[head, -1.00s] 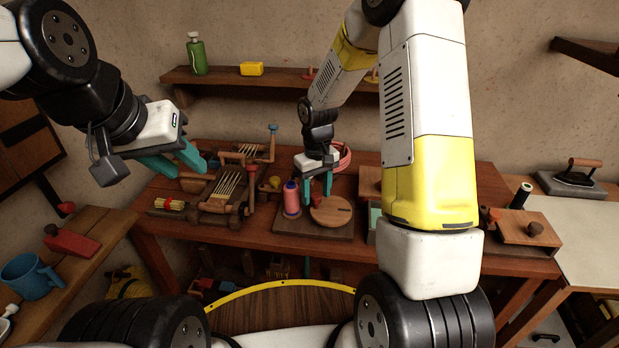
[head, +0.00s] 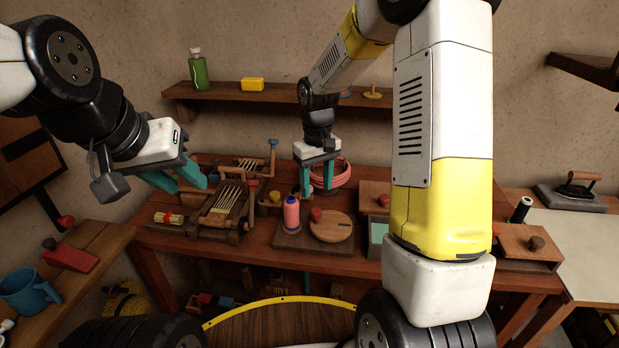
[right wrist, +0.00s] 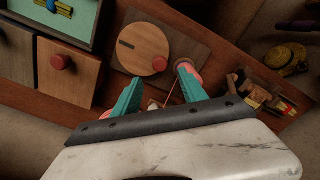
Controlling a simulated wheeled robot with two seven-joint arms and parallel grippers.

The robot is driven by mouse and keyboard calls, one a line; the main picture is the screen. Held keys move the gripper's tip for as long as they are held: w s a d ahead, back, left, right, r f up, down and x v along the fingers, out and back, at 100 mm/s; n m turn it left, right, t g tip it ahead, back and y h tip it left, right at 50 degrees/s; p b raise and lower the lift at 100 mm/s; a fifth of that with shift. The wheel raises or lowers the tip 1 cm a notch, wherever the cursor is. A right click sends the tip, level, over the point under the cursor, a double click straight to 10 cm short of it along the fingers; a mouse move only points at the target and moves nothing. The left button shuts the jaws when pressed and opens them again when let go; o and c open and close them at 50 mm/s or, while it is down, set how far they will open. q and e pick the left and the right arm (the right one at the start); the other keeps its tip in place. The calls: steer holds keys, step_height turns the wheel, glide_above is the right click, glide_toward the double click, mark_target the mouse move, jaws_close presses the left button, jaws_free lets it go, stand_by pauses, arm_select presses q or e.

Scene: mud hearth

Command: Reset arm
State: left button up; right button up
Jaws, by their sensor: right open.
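My right gripper (head: 317,190) has teal fingers that stand apart, with nothing held between them. It hangs above the back of the wooden table, just behind a pink spool (head: 291,214) and a round wooden disc (head: 330,226) on a board. In the right wrist view the open fingers (right wrist: 167,105) point toward the disc (right wrist: 143,49) and the spool (right wrist: 188,70), which is partly hidden by a finger. My left gripper (head: 192,184) is at the left, over the table's left end near a small wooden loom (head: 224,203); its fingers are seen from the side, so its opening is unclear.
A coil of pink hose (head: 338,176) lies behind my right gripper. A shelf (head: 225,91) on the back wall carries a green bottle (head: 198,70) and a yellow block (head: 252,85). A blue mug (head: 27,291) stands at lower left. An iron (head: 577,190) rests at right.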

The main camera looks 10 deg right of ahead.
stand_by(0.3)
steer(key=s+d+r+m+t+y, duration=0.1)
steer(key=s+r+m+t, duration=0.1)
steer(key=s+r, duration=0.7)
steer(key=s+d+r+m+t+y, duration=0.1)
steer(key=s+r+t, duration=0.3)
steer(key=s+r, duration=0.5)
steer(key=s+d+m, duration=0.1)
steer(key=s, duration=0.2)
steer(key=shift+s+d+r, duration=0.15)
steer(key=shift+s+r, duration=0.1)
steer(key=shift+s, duration=0.15)
